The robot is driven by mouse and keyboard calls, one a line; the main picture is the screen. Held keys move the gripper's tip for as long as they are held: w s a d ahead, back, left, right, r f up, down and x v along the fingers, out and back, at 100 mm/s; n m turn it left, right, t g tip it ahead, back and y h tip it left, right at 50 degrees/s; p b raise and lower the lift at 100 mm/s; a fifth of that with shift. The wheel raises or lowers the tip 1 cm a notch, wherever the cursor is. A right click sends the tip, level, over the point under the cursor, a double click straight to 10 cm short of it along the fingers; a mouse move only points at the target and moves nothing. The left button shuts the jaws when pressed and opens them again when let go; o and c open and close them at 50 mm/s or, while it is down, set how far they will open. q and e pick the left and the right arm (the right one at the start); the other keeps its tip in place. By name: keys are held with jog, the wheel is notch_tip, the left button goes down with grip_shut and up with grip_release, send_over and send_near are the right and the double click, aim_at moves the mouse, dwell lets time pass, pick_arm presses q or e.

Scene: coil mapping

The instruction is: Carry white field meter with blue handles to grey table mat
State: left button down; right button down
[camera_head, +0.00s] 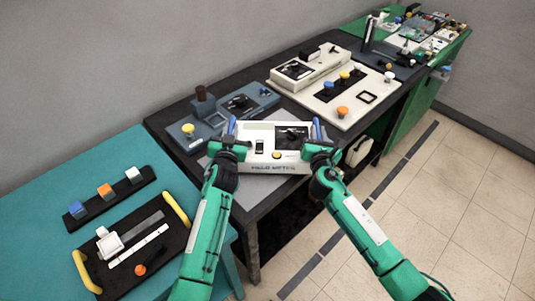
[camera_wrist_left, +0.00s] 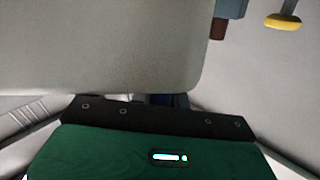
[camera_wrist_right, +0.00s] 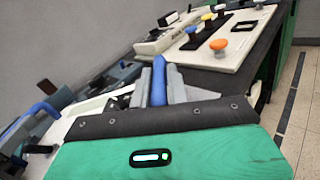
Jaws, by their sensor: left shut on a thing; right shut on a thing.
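My left gripper (camera_head: 231,138) is shut on the left blue handle. My right gripper (camera_head: 319,138) is shut on the right blue handle (camera_wrist_right: 159,82), which shows between its fingers in the right wrist view. In the left wrist view a pale surface hides most of the left grip.
A blue-grey device (camera_head: 240,102) with a yellow knob stands left of the meter. A white panel (camera_head: 340,112) with coloured knobs lies behind right. On the teal table (camera_head: 135,160) at left lies a black tray (camera_head: 125,285) with yellow handles. Floor is open at right.

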pick_arm(q)
jog(key=shift+d+f+b, duration=0.1)
jog(key=shift+f+b, duration=0.4)
jog(key=shift+f, duration=0.2)
pick_arm(e)
jog(key=shift+f, duration=0.45)
pick_arm(q)
jog(key=c, duration=1.6)
grip_release()
pick_arm(e)
jog(key=c, duration=1.6)
grip_release()
pick_arm(q)
jog(key=shift+o, duration=1.2)
jog(key=shift+s+r, duration=0.1)
jog(key=shift+r, duration=0.05)
pick_arm(e)
jog(key=shift+o, duration=1.2)
jog(key=shift+s, duration=0.1)
jog(key=shift+f, duration=0.1)
jog(key=shift+s, duration=0.5)
pick_arm(q)
jog(key=s, duration=1.2)
pick_arm(e)
jog(key=s, duration=1.1)
pick_arm(q)
jog(key=shift+s, duration=0.1)
pick_arm(e)
jog(key=shift+f, duration=0.1)
